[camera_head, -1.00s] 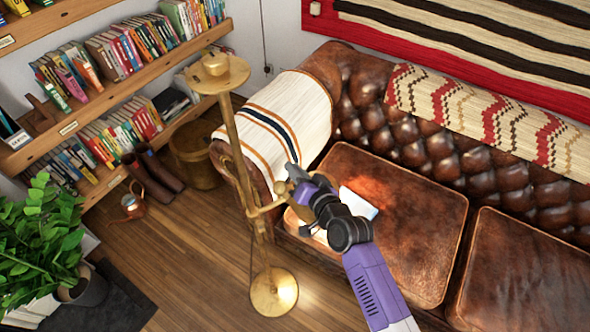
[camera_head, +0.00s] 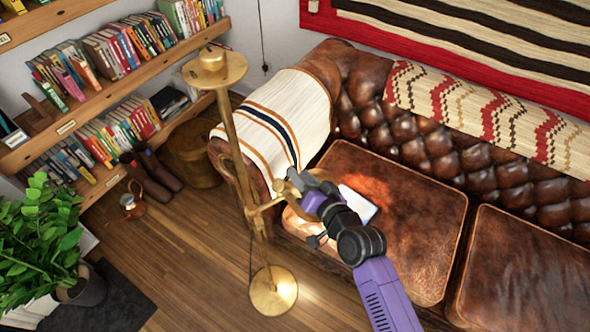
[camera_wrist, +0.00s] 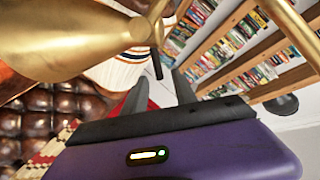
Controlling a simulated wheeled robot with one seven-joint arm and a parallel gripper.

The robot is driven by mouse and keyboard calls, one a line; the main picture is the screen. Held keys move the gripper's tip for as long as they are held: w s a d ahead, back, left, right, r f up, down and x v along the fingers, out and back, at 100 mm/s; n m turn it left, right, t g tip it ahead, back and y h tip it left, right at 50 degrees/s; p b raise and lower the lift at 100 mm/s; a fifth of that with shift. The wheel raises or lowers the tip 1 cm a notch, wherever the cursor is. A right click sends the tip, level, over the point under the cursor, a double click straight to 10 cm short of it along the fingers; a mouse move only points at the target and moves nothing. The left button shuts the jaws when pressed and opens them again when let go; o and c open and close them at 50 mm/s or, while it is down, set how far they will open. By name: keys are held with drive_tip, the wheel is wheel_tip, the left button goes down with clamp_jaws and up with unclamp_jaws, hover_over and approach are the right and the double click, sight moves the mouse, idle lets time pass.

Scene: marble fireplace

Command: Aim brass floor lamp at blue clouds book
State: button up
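The brass floor lamp (camera_head: 245,165) stands upright left of the sofa, its round base (camera_head: 272,291) on the wood floor. A short brass side arm (camera_head: 262,211) reaches from its pole toward my gripper (camera_head: 293,183). A flat pale-blue and white object (camera_head: 358,205), perhaps the blue clouds book, lies on the sofa seat, partly behind my arm; its cover is unreadable. In the wrist view a large brass cone (camera_wrist: 75,45) fills the upper left. My gripper's fingers (camera_wrist: 160,78) are apart, with a thin black rod (camera_wrist: 157,64) showing between their tips; contact is unclear.
The brown leather sofa (camera_head: 400,215) lies behind and right of the lamp, with a striped throw (camera_head: 275,115) over its armrest. Bookshelves (camera_head: 90,100) line the left wall. A potted plant (camera_head: 40,240) stands at lower left. Open floor (camera_head: 185,250) lies between plant and lamp.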

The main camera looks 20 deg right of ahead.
drive_tip(key=v, duration=0.3)
drive_tip(key=shift+s+r, duration=0.15)
drive_tip(key=shift+s, duration=0.2)
drive_tip(key=shift+d, duration=0.1)
drive_tip(key=s+d+r+n+t+h, duration=0.1)
drive_tip(key=s+d+r+t+h, duration=0.1)
drive_tip(key=s+r, duration=0.25)
drive_tip(key=s+a+r+n+g, duration=0.1)
drive_tip(key=s+r+n, duration=0.1)
drive_tip(key=s, duration=1.3)
drive_tip(key=s+a+r+n+g, duration=0.1)
drive_tip(key=s+r+n, duration=0.1)
drive_tip(key=s, duration=1.4)
drive_tip(key=shift+s+r+n, duration=0.2)
drive_tip(key=shift+r+n, duration=0.1)
drive_tip(key=shift+n, duration=0.3)
